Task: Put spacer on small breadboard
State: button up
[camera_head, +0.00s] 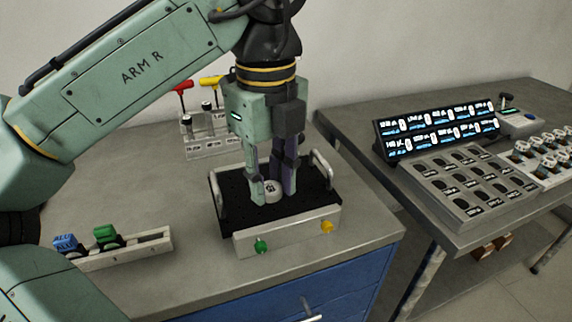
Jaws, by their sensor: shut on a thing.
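The small breadboard (222,190) is a black plate with metal handles at its left and right ends. It lies on the grey bench, with a light front panel carrying a green knob and a yellow knob. The spacer (272,187) is a small pale ring-like piece low between my fingers, over the middle of the breadboard. My gripper (273,190) points down and is shut on the spacer. I cannot tell whether the spacer touches the plate. The fingers hide part of it.
A rack (200,143) with red- and yellow-handled tools stands behind the breadboard. A low holder (120,250) with blue and green pieces lies at the left. A second bench at the right carries a grey tray (465,185) and a lit label display (437,128).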

jog(key=w+d, duration=0.1)
jog(key=w, duration=0.1)
jog(key=w+d, duration=0.1)
jog(key=w, duration=0.2)
jog(key=w+d+p, duration=0.1)
jog(key=w, duration=0.1)
jog(key=shift+w+f, duration=0.25)
jog(key=shift+f, duration=0.15)
jog(key=shift+f+p, duration=0.4)
jog(key=shift+f, duration=1.35)
jog(key=shift+f, duration=0.15)
jog(key=o, duration=1)
notch_tip(320, 180, up, 12)
jog(key=shift+w+r, duration=0.1)
jog(key=shift+r, duration=0.05)
